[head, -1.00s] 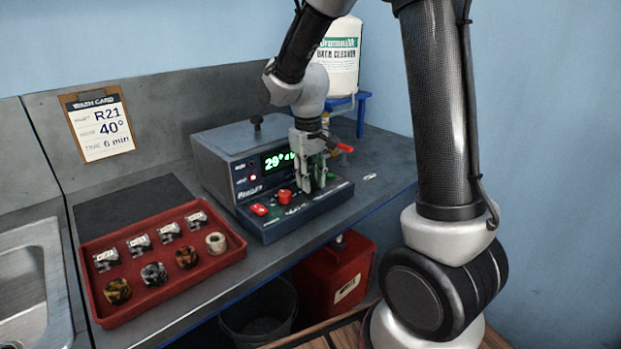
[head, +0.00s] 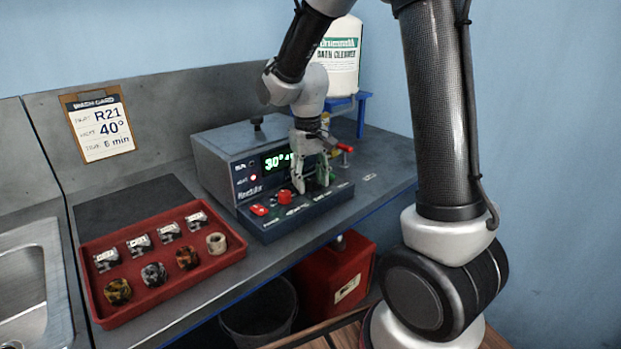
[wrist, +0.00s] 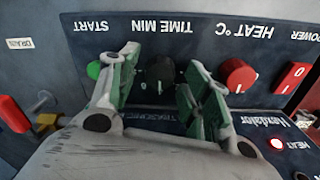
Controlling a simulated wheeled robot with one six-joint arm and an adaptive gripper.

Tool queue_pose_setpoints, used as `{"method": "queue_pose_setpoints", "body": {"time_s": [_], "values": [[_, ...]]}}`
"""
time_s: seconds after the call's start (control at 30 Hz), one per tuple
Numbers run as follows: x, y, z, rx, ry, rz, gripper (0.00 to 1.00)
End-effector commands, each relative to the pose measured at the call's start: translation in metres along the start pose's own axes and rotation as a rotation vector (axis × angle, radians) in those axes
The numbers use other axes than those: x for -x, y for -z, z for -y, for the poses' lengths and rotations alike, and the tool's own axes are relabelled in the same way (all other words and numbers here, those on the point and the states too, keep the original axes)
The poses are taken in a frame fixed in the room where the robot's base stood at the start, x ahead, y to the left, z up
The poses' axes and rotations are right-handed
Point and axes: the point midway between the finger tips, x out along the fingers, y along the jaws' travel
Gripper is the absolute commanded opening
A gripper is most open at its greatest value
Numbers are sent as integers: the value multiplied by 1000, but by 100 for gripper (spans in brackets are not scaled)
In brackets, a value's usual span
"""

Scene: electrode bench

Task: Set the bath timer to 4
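The bath unit (head: 222,158) is a grey box with a dark front panel and a green lit display (head: 278,161) starting with 30°; my gripper hides its right part. In the upside-down wrist view, the black time knob (wrist: 160,72) sits below the TIME MIN label. My gripper (wrist: 160,92) has its green-padded fingers on either side of this knob, with narrow gaps, so it looks open. It also shows over the panel in the head view (head: 311,184). The red heat knob (wrist: 237,74) is beside the fingers, and the green start button (wrist: 94,70) is on the other side.
The red power switch (wrist: 293,77) and a red drain handle (wrist: 14,113) flank the controls. A red tray (head: 210,258) with several parts stands left of the unit. A wash card (head: 98,125) reads R21, 40°, 6 min. A cleaner bottle (head: 343,65) stands behind.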

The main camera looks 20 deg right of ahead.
Motion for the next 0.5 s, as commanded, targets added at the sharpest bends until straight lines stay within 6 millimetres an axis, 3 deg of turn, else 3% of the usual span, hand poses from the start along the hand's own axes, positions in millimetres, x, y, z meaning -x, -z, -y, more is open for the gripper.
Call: {"method": "queue_pose_setpoints", "body": {"time_s": [0.3, 0.5], "values": [[3, 0, 0, 0, 0, 1, 50], [35, 1, 0, 0, 1, -4, 50]]}}
